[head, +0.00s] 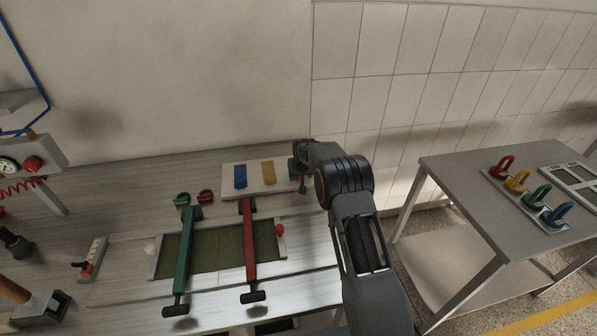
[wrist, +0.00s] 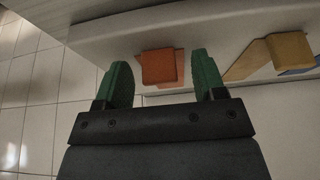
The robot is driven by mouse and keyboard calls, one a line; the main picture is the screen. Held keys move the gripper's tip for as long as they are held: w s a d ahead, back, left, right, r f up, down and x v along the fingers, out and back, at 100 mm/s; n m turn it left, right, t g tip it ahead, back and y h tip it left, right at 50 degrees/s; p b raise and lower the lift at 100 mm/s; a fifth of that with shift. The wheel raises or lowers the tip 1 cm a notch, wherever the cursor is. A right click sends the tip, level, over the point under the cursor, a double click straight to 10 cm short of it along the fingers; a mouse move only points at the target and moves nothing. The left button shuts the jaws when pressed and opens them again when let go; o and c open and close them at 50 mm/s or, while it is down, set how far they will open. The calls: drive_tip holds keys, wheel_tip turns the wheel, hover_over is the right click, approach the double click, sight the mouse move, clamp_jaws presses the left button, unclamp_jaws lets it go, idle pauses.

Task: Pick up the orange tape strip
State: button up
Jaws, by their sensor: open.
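The orange tape strip (wrist: 159,67) shows in the wrist view as a flat orange piece with a squared end, on the edge of a pale board. My gripper (wrist: 161,74) is open, with one green finger on each side of the orange strip and gaps between. I cannot tell how high the fingers are relative to it. In the head view my gripper (head: 297,172) is at the right end of the pale board (head: 254,188). The orange strip is not clearly visible there; the gripper seems to cover it.
A yellow strip (wrist: 290,50) lies right of the orange one in the wrist view. A blue strip (head: 240,176) is further left in the head view. Red (head: 250,257) and green (head: 180,262) bars cross a framed panel in front. The wall stands close behind.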

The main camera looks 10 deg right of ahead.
drive_tip(key=shift+c, duration=0.4)
drive_tip(key=c, duration=0.7)
